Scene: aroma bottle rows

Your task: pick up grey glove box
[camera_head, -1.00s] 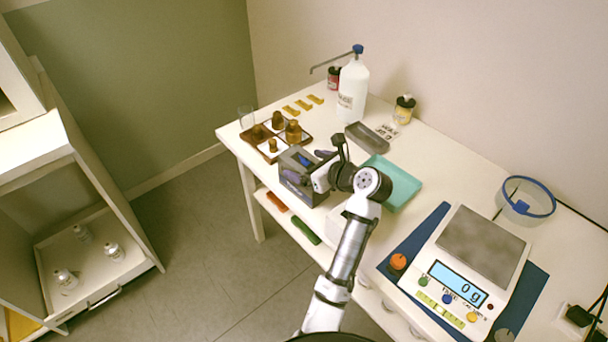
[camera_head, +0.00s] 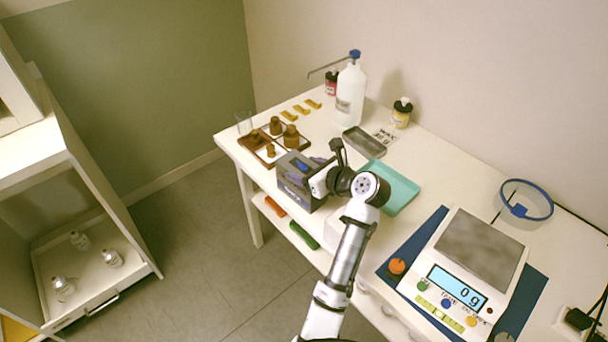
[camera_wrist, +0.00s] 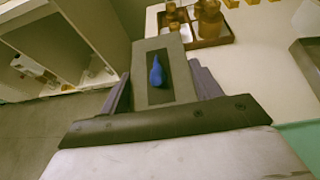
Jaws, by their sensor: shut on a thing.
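The grey glove box (camera_head: 295,190) is at the front edge of the white table, with a blue glove (camera_head: 303,167) showing in its top opening. In the wrist view the box (camera_wrist: 142,60) fills the middle, and the blue glove (camera_wrist: 157,72) stands in its dark slot. My gripper (camera_wrist: 161,90) is shut on the box, with one purplish finger on each side. The lower part of the box is hidden in the wrist view. I cannot tell whether its base touches the table.
A brown tray (camera_head: 251,139) with amber bottles stands just behind the box, with a clear beaker (camera_head: 244,122) beside it. A grey tray (camera_head: 364,142) and a teal tray (camera_head: 402,190) lie to the right. A scale (camera_head: 478,250) stands further right.

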